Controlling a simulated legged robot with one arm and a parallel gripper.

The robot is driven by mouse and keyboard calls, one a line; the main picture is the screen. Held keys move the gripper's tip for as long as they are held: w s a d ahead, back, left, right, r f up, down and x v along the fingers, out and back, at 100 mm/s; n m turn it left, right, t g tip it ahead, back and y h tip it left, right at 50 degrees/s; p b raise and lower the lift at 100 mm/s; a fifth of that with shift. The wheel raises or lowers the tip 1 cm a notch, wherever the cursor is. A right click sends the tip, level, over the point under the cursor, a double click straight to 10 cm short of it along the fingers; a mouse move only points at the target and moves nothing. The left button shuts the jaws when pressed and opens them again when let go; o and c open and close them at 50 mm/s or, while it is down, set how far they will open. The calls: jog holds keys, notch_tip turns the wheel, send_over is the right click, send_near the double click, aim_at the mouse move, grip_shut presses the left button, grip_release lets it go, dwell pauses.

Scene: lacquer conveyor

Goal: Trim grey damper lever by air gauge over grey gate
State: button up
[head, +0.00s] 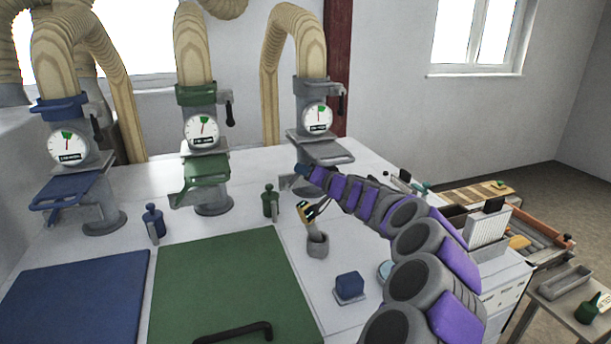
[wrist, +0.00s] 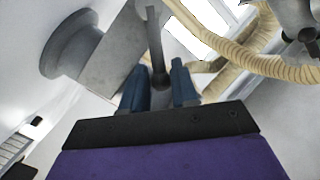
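The grey gate (head: 322,148) is at the right-hand duct station in the head view. The air gauge (head: 318,117), white with a green mark, is above it; its small needle reading is unclear. The damper lever (head: 341,102), with a dark handle, is at the gauge's right. My gripper (head: 302,170) is below and left of the grey gate. In the wrist view, its blue fingers (wrist: 161,90) stand apart. A grey bar with a round end (wrist: 154,45) shows between them, with gaps on both sides; I cannot tell which part it is, or whether they touch.
Similar blue (head: 68,190) and green (head: 205,170) gates stand to the left. A green mat (head: 220,280) lies in front.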

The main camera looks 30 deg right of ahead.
jog(key=shift+o, duration=1)
jog(key=shift+d, duration=0.1)
jog(key=shift+s, duration=0.1)
jog(key=s+d+r, duration=0.1)
jog(key=s, duration=1.6)
jog(key=shift+d+b, duration=0.2)
jog(key=shift+b, duration=0.1)
jog(key=shift+r, duration=0.1)
jog(key=shift+c, duration=0.2)
